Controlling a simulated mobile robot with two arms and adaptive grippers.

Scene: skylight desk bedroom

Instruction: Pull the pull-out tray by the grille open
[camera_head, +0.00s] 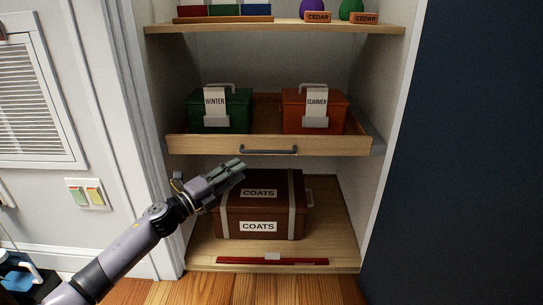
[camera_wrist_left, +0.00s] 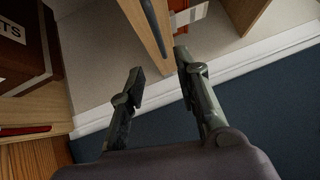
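The pull-out tray (camera_head: 340,145) is a pale wooden tray at the middle level of the cupboard, with a dark bar handle (camera_head: 268,150) on its front. It holds a green WINTER box (camera_head: 235,118) and an orange SUMMER box (camera_head: 327,105). The grille (camera_head: 30,95) is a white louvred panel on the wall at left. My left gripper (camera_head: 242,168) is just below and left of the handle. In the left wrist view the gripper (camera_wrist_left: 160,62) is open and empty, its fingertips near the tray front, with the dark handle (camera_wrist_left: 154,22) ahead. My right gripper is not in view.
A brown COATS trunk (camera_head: 250,205) stands on the cupboard floor below the tray, behind my left gripper. A red bar (camera_head: 272,261) lies in front of it. A shelf (camera_head: 290,28) with small items is above. A dark blue surface (camera_head: 460,160) fills the right.

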